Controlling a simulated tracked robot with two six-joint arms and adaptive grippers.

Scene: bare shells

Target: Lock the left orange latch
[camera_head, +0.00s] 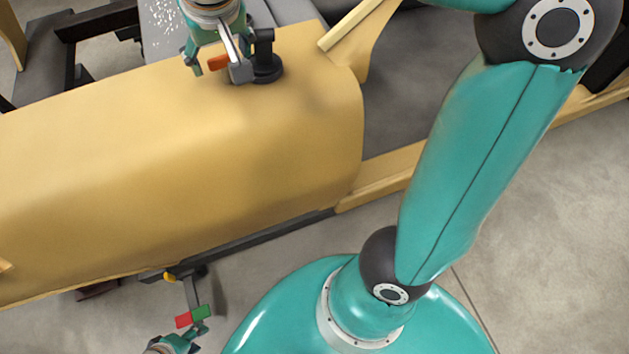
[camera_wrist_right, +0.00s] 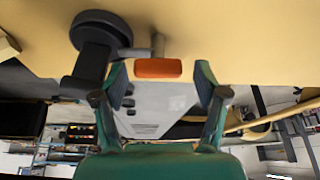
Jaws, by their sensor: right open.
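An orange latch piece (camera_head: 218,62) shows at the upper edge of the tan shell, beside a dark round knob (camera_head: 266,68) and a grey bar. My right gripper (camera_head: 213,56) is over it. In the right wrist view the orange latch piece (camera_wrist_right: 158,68) lies between the spread fingertips of my right gripper (camera_wrist_right: 161,76), with gaps on both sides. The dark round knob (camera_wrist_right: 101,33) is just left of it. My left gripper (camera_head: 178,341) is at the bottom edge, partly cut off, close to a red and green piece (camera_head: 193,316); its finger opening is unclear.
The tan shell (camera_head: 190,170) fills the left and middle of the head view. A dark rail (camera_head: 255,238) runs below it, with a small yellow-orange part (camera_head: 170,276) and a bracket. Bare concrete floor (camera_head: 560,230) is at the right.

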